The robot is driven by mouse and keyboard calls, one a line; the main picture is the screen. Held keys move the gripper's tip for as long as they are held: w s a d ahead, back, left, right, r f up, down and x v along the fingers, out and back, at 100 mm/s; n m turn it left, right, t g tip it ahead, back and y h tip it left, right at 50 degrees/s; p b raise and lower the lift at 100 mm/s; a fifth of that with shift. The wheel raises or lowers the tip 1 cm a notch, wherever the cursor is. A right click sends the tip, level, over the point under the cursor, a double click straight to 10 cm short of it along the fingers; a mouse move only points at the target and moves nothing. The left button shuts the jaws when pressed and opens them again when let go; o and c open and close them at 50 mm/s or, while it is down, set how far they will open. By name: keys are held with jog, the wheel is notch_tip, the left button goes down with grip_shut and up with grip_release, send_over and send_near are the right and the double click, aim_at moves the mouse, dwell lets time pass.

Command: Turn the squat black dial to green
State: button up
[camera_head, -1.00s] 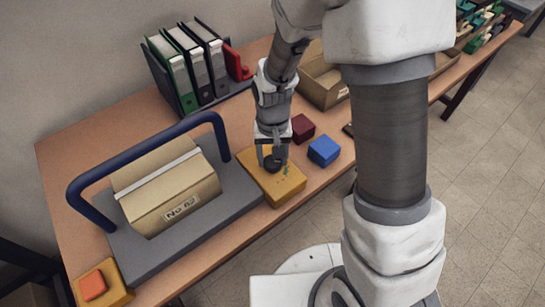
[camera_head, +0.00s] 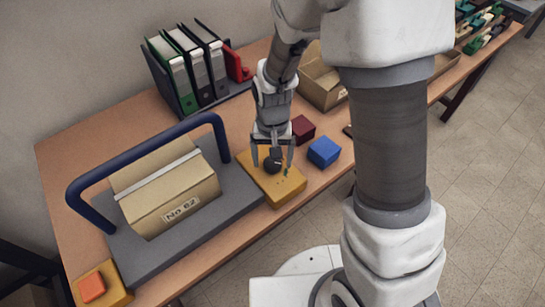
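The squat black dial (camera_head: 272,165) sits on top of a yellow box (camera_head: 284,190) on the table. A small green mark (camera_head: 286,172) shows on the box top, just right of the dial. My gripper (camera_head: 272,162) points down at the dial, with its two fingers spread apart, one to the left and one to the right of it. A gap shows between the fingers and the dial, though contact is hard to judge at this size. Other marks on the box are too small to read, and the dial's pointer direction is unclear.
A grey platform (camera_head: 150,262) with a blue rail (camera_head: 140,145) and a cardboard box (camera_head: 170,190) stands left. A blue cube (camera_head: 324,151) and dark red cube (camera_head: 303,129) lie right. Binders (camera_head: 192,65) and an open carton (camera_head: 320,85) stand behind. An orange button (camera_head: 92,288) is front left.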

aim_at(273, 162)
notch_tip(273, 162, up, 17)
jog(key=p, duration=0.2)
jog(key=shift+r, duration=0.2)
dwell(0.5)
